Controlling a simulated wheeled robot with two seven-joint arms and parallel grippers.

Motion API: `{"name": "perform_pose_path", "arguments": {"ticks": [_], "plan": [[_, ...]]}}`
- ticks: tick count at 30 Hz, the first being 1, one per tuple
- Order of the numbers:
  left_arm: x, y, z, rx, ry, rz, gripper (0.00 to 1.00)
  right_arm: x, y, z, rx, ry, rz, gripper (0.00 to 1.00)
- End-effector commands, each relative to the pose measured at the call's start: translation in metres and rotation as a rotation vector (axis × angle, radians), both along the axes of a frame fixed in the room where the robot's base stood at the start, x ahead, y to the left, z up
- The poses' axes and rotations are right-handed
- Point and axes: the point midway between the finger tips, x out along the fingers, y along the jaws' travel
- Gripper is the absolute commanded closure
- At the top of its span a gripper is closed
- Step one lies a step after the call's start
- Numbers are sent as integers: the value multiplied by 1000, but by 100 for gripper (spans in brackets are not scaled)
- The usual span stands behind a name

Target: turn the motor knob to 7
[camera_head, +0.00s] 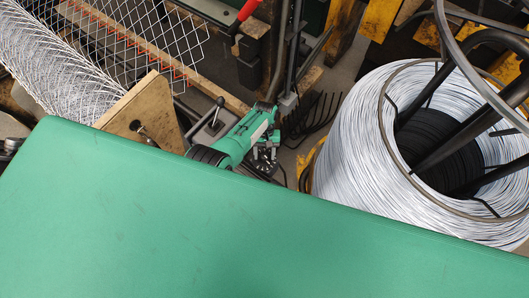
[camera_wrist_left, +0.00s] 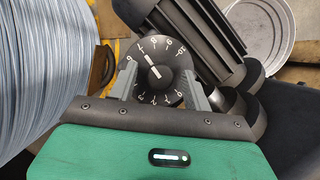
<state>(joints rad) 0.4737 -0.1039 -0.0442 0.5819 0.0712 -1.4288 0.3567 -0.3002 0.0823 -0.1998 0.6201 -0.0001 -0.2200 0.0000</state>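The motor knob (camera_wrist_left: 157,72) is black with a white pointer line, on a black dial with white digits, in the left wrist view. The line tilts to the upper left, toward the digits at the dial's upper left edge. Those digits are small and I cannot read them surely. The fingers of my left gripper (camera_wrist_left: 158,88) stand on either side of the dial, apart, with the knob between them. I see no clear contact with the knob. In the head view my left gripper (camera_head: 266,162) is low beside the wire spool; the knob cannot be made out there. My right gripper is out of view.
A large wire spool (camera_head: 350,150) stands close to the right of my left gripper. A ribbed black motor housing (camera_wrist_left: 190,40) lies just beyond the dial. Chain-link mesh (camera_head: 150,35) and a wooden board (camera_head: 145,115) are at the upper left.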

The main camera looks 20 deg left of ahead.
Motion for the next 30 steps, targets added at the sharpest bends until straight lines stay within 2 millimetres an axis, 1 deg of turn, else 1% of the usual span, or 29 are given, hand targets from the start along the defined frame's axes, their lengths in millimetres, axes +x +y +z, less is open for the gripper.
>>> {"name": "perform_pose_path", "arguments": {"ticks": [5,8,11,14,18,24,27,30], "plan": [[1,0,2,-1,-1,0,50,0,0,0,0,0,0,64],[4,1,8,-1,-1,0,50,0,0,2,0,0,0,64],[9,3,21,0,-3,0,50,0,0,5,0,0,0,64],[17,5,39,0,-5,1,50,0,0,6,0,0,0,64],[28,8,67,0,-5,1,50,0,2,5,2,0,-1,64],[42,12,103,0,-3,0,50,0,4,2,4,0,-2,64],[47,14,115,0,-2,0,50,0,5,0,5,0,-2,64],[50,14,123,0,0,0,50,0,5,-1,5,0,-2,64]]}}
